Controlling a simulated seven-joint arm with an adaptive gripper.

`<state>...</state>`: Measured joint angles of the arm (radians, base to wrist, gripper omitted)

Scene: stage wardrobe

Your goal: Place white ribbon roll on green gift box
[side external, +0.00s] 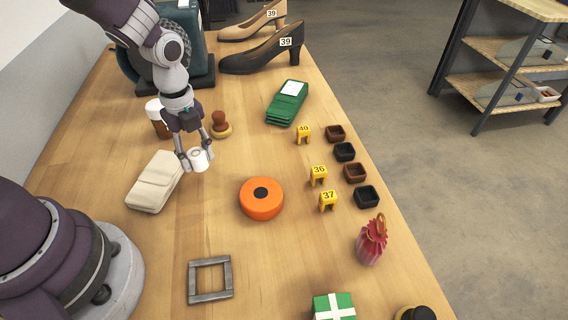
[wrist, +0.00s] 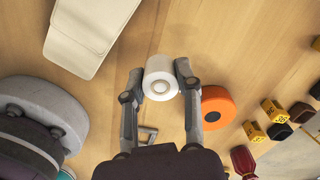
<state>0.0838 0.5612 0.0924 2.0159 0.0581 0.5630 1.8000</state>
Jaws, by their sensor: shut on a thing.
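The white ribbon roll (side external: 199,158) is held between the fingers of my gripper (side external: 193,162), over the wooden table near its left side. In the wrist view, the white roll (wrist: 160,77) sits between the two fingertips of my gripper (wrist: 160,78), its round end with a centre hole facing the camera. The green gift box (side external: 334,306) with a white ribbon cross stands at the near edge of the side view, partly cut off by the frame. It is well away from my gripper.
An orange disc (side external: 261,198) and a grey square frame (side external: 210,280) lie between my gripper and the box. A cream pouch (side external: 155,181) lies just left of the gripper.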

